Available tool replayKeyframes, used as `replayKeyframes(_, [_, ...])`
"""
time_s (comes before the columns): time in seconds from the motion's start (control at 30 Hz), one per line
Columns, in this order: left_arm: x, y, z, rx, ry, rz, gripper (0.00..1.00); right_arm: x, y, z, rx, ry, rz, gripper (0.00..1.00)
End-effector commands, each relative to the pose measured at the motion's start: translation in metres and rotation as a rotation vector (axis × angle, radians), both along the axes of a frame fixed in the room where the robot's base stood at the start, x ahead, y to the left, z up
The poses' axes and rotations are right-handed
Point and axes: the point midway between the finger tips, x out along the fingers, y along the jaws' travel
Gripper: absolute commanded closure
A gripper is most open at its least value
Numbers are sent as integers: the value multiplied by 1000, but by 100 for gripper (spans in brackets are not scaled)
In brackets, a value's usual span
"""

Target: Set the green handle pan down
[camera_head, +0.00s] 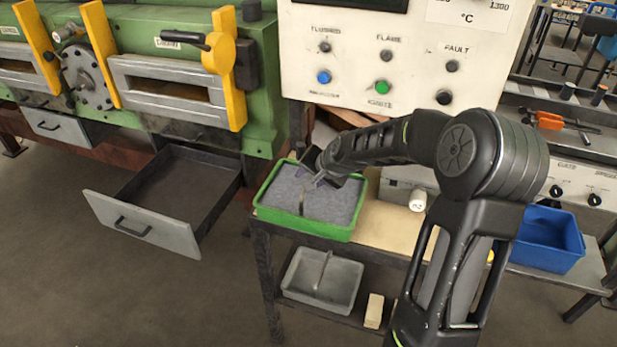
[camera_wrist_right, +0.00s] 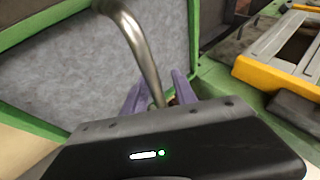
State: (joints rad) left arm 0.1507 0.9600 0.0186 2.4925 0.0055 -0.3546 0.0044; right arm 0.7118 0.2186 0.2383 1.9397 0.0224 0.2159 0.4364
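The green pan (camera_head: 262,212) has a green rim, a grey inside and a bent metal handle (camera_head: 301,203). It sits level at the left end of the table top in the head view. In the right wrist view, the pan's green rim (camera_wrist_right: 48,25) and the handle (camera_wrist_right: 143,45) fill the upper left. My right gripper (camera_wrist_right: 157,88) has its purple fingers apart on either side of the handle, with gaps visible. In the head view this gripper (camera_head: 313,181) is low over the pan, partly hidden by its own wrist. My left gripper is not in view.
A grey pan (camera_head: 290,295) and a pale block (camera_head: 374,310) are on the lower shelf. An open drawer (camera_head: 145,222) juts out at the left under the green furnace (camera_head: 262,110). A control panel (camera_head: 400,60) stands behind the table; a blue bin (camera_head: 548,243) is at right.

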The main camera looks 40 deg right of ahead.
Motion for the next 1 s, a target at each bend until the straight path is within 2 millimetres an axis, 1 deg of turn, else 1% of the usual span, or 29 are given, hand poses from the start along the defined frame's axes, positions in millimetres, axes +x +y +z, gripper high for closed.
replayKeyframes(0.2, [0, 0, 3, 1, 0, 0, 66, 0, 0, 3, 0, 0, 0, 67])
replayKeyframes(0.27, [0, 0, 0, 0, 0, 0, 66, -2, -1, 5, -1, -1, -1, 67])
replayKeyframes(0.37, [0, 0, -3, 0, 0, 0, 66, -9, -2, 13, -1, -2, -4, 67])
replayKeyframes(0.47, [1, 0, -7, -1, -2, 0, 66, -19, -1, 24, -3, -2, -3, 67])
replayKeyframes(0.8, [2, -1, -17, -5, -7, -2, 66, -63, 2, 77, -4, -3, -2, 67])
replayKeyframes(0.9, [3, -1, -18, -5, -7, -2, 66, -71, 2, 87, -2, -2, 0, 67])
replayKeyframes(1.0, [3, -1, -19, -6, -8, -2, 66, -75, 3, 93, -2, -2, 0, 67])
